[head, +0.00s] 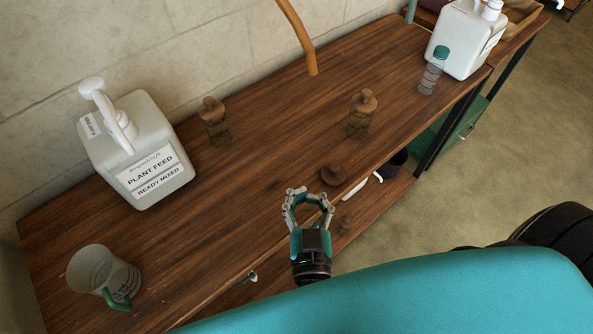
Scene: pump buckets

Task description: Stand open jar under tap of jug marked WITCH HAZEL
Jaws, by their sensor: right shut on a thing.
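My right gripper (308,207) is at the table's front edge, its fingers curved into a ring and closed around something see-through. It looks like the clear open jar, but its outline is hard to make out. A white pump jug (465,38) stands at the far right end of the table; its label is turned away and cannot be read. Another white pump jug (135,148) at the left is marked PLANT FEED, READY MIXED. No WITCH HAZEL label is legible. My left gripper is not in view.
Brown-stoppered jars stand on the wooden table (250,190) at the back (214,122) and middle (360,115); another brown top (332,177) shows near the front edge. A teal-capped bottle (432,72) is beside the far jug. A measuring jug (103,275) stands front left.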

